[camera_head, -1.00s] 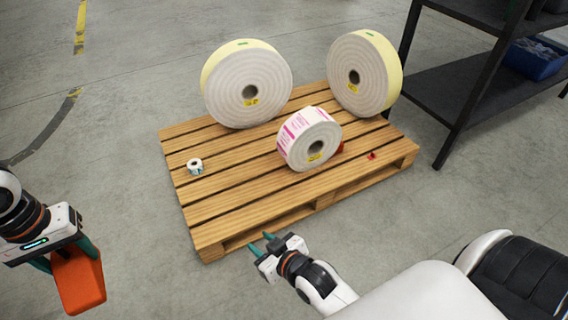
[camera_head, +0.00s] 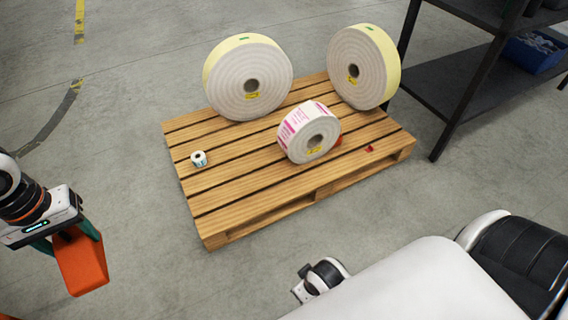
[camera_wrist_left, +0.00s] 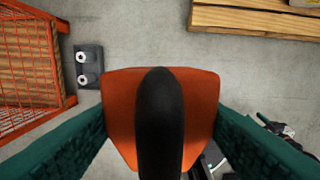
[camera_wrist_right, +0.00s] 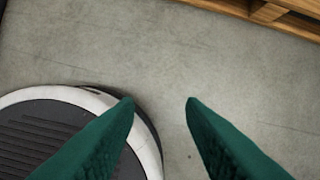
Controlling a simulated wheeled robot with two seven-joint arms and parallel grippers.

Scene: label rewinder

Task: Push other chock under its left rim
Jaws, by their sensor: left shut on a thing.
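The orange chock (camera_head: 84,264) hangs in my left gripper (camera_head: 72,234), at the lower left of the head view, left of and apart from the pallet. In the left wrist view the chock (camera_wrist_left: 120,105) sits between the green fingers, with a black part across its middle. The pink-printed label roll (camera_head: 308,132) stands on edge on the pallet. A red-orange chock (camera_head: 338,141) shows partly at its right rim; no chock shows at its left rim. My right gripper (camera_wrist_right: 160,102) is open and empty over bare floor in the right wrist view.
The wooden pallet (camera_head: 250,204) also bears two large cream rolls (camera_head: 225,85) (camera_head: 350,75), a small roll (camera_head: 199,158) at left and a small red item (camera_head: 369,149). A dark shelf rack (camera_head: 450,90) stands at right. Floor between me and the pallet is clear.

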